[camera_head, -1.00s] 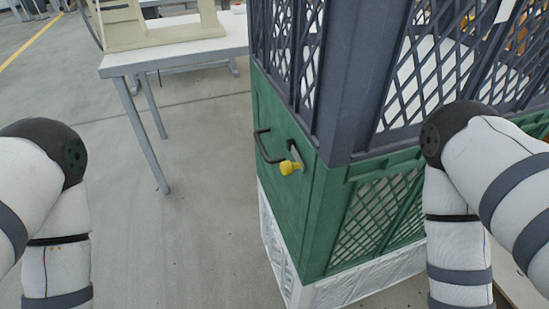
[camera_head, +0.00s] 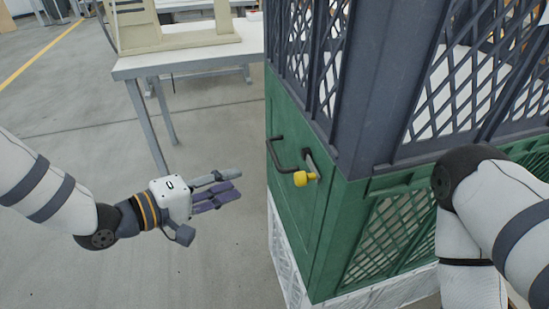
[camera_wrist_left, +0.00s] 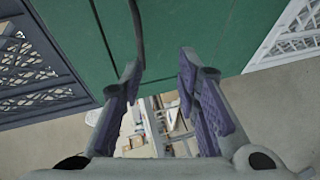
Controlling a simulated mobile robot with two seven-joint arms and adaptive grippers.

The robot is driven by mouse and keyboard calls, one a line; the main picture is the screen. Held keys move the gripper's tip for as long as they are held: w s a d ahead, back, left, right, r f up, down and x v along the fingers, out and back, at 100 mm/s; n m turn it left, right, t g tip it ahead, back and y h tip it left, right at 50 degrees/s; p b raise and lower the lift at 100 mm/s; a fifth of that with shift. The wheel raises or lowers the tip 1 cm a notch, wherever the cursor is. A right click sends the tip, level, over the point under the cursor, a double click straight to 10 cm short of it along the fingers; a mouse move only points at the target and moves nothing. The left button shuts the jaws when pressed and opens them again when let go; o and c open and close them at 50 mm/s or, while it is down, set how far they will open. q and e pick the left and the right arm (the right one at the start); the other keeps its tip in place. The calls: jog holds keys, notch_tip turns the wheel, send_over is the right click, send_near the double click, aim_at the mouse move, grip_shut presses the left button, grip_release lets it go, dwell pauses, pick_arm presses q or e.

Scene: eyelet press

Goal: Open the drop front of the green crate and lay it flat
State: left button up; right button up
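The green crate (camera_head: 400,185) sits in the middle of a stack. Its drop front (camera_head: 291,205) faces left and stands upright, shut. A dark bar handle (camera_head: 274,154) and a latch with a yellow knob (camera_head: 304,178) are on it. My left gripper (camera_head: 239,184) is open and empty, left of the drop front and apart from it, pointing at it. In the left wrist view the green panel (camera_wrist_left: 205,35) lies beyond the parted fingers (camera_wrist_left: 159,70), with a dark bar (camera_wrist_left: 137,28) at its top. My right gripper is out of view.
A dark grey mesh crate (camera_head: 370,85) is above the green one, and a white crate (camera_head: 283,265) is below it. A grey table (camera_head: 190,62) stands at the back left.

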aim_at(274, 154)
pick_arm(q)
jog(key=shift+h, duration=0.4)
jog(key=r+x, duration=0.1)
jog(key=x, duration=0.7)
jog(key=w+r+b+x, duration=0.1)
jog(key=x, duration=0.3)
jog(key=shift+w+d+r, duration=0.1)
jog(key=shift+d+r, duration=0.05)
jog(key=shift+r, duration=0.05)
jog(key=shift+c, duration=0.6)
grip_shut()
